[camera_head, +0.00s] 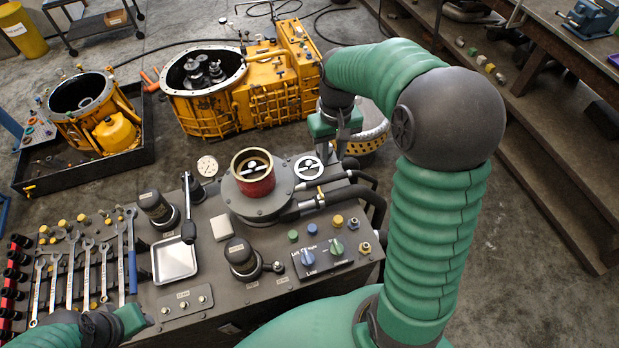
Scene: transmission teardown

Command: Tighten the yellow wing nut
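No part is plainly readable as a yellow wing nut. A small brass-coloured fitting (320,192) sits by the black hoses right of the round flange, and it is too small to identify for sure. My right gripper (335,152) points down above the back right of the grey bench, just behind the hoses and near the round black-and-white disc. Its fingers are small and partly dark, so I cannot tell whether they are apart. My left gripper (143,318) is low at the bottom left, near the bench's front edge; its fingers are not clear.
The grey bench (215,280) carries a red-rimmed cylinder (253,172), a control box (322,257), a metal tray (174,258) and a row of wrenches (86,270). Yellow transmission housings (250,85) stand behind. A wooden shelf (545,150) is at right.

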